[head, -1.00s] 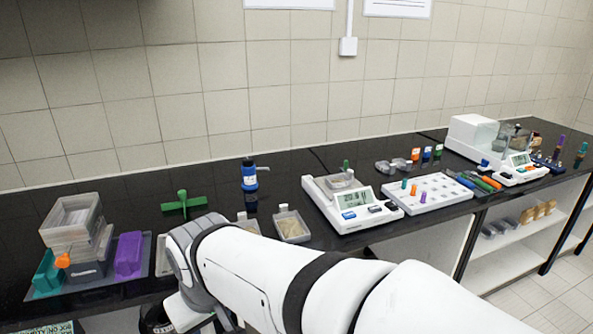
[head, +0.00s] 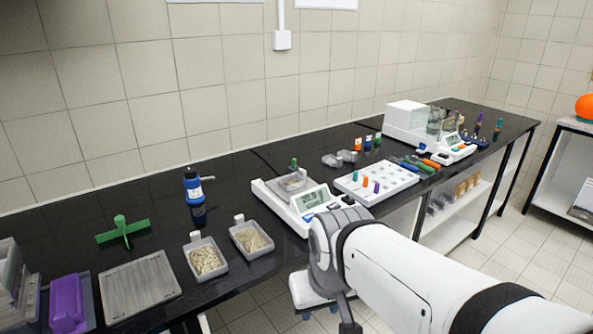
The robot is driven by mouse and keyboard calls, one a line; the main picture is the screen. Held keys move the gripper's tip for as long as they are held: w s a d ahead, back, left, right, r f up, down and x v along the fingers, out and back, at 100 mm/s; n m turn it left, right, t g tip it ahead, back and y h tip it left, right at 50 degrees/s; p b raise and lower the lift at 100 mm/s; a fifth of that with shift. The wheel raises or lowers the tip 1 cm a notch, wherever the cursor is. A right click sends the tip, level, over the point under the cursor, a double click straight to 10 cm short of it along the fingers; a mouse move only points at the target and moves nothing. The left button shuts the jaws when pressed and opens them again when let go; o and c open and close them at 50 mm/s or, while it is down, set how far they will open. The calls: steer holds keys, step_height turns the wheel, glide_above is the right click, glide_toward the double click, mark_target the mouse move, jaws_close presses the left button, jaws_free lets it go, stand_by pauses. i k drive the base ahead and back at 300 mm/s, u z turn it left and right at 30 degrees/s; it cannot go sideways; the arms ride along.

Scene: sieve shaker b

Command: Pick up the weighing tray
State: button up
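A small grey tray (head: 292,182), which looks like the weighing tray, sits on the pan of the white balance (head: 310,199) in the middle of the bench. A green-topped item stands at its back edge. My gripper (head: 322,298) is low in front of the bench, to the right of and nearer than the balance. It is apart from the tray.
Two grey containers of grains (head: 207,260) stand left of the balance, with a blue bottle (head: 194,187) and green cross-shaped piece (head: 122,232) behind. A white rack (head: 377,183) with coloured vials is close on the right. A second balance (head: 445,149) stands farther right.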

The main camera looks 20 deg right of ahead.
mark_target(290, 183)
steer(key=i, duration=1)
steer(key=z, duration=0.05)
